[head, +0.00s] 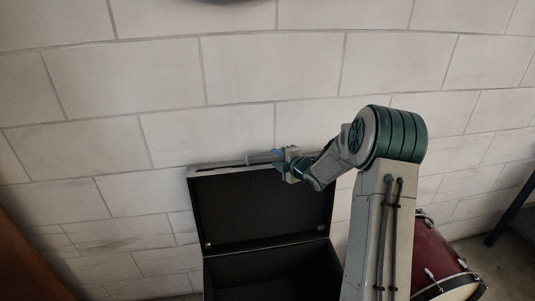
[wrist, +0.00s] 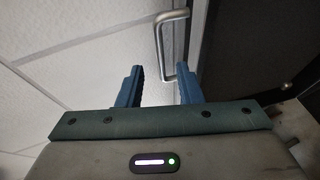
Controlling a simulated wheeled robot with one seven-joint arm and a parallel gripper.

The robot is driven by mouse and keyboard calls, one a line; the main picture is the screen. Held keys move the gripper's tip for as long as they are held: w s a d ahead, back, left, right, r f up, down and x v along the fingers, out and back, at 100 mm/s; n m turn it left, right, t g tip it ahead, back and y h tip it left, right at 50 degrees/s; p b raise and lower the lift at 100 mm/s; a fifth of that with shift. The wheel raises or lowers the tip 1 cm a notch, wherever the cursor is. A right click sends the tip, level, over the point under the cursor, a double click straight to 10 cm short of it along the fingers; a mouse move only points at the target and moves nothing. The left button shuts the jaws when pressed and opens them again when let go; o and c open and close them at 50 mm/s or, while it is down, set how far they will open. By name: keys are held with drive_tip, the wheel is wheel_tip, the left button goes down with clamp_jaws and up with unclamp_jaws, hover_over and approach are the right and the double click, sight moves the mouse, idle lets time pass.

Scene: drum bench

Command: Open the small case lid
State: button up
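The small black case (head: 270,272) stands against the wall in the head view, its dark interior showing. Its lid (head: 255,208) is raised upright, its inner face toward me. A metal handle (head: 262,156) sits on the lid's top edge; it also shows in the wrist view (wrist: 161,48). My gripper (head: 280,161) is at the lid's top edge beside the handle. In the wrist view my gripper's two blue fingers (wrist: 163,88) are spread apart. The handle's end lies ahead of the gap between them; I cannot tell whether a finger touches it.
A white block wall (head: 130,90) rises close behind the case. A red drum (head: 434,255) stands at the lower right, near my arm. A dark frame leg (head: 510,213) is at the far right. A brown surface (head: 25,262) is at the lower left.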

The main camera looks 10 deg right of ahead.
sight(266, 154)
drive_tip(key=shift+p+x, duration=0.5)
drive_tip(key=shift+x, duration=2.7)
clamp_jaws()
